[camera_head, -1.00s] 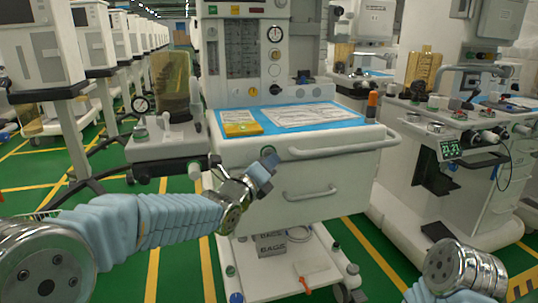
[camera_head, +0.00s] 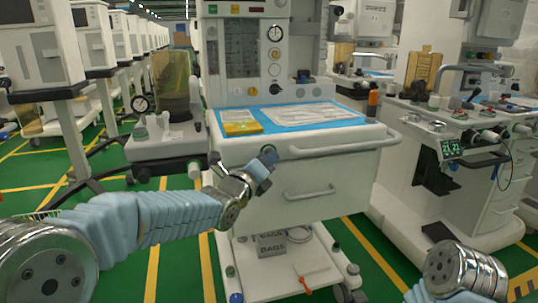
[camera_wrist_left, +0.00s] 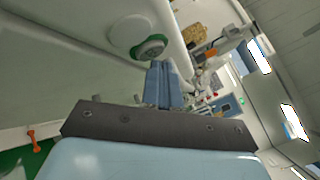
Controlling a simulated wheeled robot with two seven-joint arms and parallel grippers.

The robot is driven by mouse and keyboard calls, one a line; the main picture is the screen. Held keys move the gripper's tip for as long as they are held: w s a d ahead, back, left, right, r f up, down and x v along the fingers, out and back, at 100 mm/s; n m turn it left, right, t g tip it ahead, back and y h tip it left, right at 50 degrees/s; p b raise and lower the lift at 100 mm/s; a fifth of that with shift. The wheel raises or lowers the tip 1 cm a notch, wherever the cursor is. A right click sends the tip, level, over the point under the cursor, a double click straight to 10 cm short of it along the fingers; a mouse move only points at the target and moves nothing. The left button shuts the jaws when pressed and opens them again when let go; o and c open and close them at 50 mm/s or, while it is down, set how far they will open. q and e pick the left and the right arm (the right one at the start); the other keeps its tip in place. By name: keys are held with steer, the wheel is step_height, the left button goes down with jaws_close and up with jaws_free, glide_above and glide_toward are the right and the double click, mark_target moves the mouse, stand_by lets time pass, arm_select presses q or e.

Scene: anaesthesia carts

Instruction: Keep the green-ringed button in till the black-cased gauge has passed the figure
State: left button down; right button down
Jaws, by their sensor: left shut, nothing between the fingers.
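The green-ringed button (camera_wrist_left: 152,47) sits on a white panel in the left wrist view, beside a larger pale round knob. In the head view it is mostly hidden behind my left gripper (camera_head: 266,160), at the cart's front. That gripper is shut and empty; its blue fingers (camera_wrist_left: 164,68) end close to the button's rim. I cannot tell whether they touch it. A black-rimmed gauge (camera_head: 275,33) is on the upper panel of the cart; another black-cased dial (camera_head: 142,103) stands left of it. Their needles and figures are too small to read. My right gripper is out of view.
The cart's blue-covered top (camera_head: 290,115) holds a yellow packet (camera_head: 240,123) and paper sheets. A white drawer handle (camera_head: 310,193) is below right of my left gripper.

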arm_select(q)
steer(key=shift+w+a, duration=0.15)
steer(key=shift+w, duration=0.25)
stand_by(1.6)
stand_by(1.9)
steer(key=shift+s+d+b, duration=0.3)
steer(key=shift+s+b, duration=0.55)
steer(key=shift+b, duration=0.3)
steer(key=s+b, duration=0.1)
steer(key=s+d+b, duration=0.1)
steer(key=s, duration=0.1)
steer(key=s+b, duration=0.1)
steer(key=shift+s+d, duration=0.25)
steer(key=shift+s, duration=0.1)
